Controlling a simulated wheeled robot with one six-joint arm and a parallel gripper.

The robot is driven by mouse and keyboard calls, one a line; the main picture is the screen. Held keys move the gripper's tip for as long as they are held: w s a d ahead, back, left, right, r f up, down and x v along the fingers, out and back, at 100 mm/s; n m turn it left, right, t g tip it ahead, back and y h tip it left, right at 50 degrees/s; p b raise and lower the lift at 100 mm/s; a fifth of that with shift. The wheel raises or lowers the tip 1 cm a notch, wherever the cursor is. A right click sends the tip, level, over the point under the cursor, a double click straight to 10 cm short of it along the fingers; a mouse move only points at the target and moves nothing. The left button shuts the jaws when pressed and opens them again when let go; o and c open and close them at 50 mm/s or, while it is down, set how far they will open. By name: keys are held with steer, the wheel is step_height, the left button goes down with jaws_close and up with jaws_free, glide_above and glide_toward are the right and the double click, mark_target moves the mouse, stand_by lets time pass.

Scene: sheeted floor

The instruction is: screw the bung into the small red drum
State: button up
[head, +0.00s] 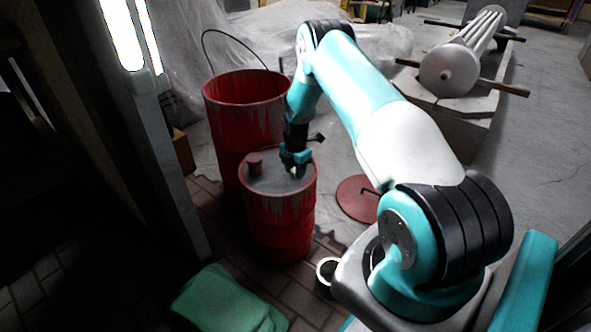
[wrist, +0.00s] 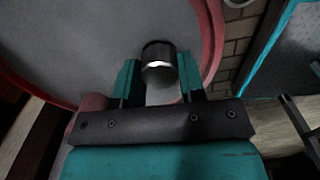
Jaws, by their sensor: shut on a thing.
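The small red drum (head: 278,222) stands upright on the floor, with a grey top inside a red rim. My gripper (head: 297,172) points down at the right part of that top. In the wrist view my gripper (wrist: 160,82) is shut on the bung (wrist: 158,58), a short dark cylinder with a bright band. The drum's grey top (wrist: 85,45) lies behind it, close to the red rim at right. I cannot tell whether the bung touches the top, and its hole is not visible.
A larger open red drum (head: 240,100) with a thin hoop stands just behind. A red disc (head: 357,198) lies on the floor at right, and a green cloth (head: 225,302) lies in front. A white-rimmed round thing (head: 327,271) is near my base. A lit post stands at left.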

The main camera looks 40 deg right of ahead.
steer(key=m, duration=1)
steer(key=shift+p, duration=0.35)
steer(key=m, duration=0.8)
steer(key=shift+m, duration=0.3)
steer(key=o, duration=1.1)
steer(key=shift+c, duration=0.5)
steer(key=shift+c, duration=0.3)
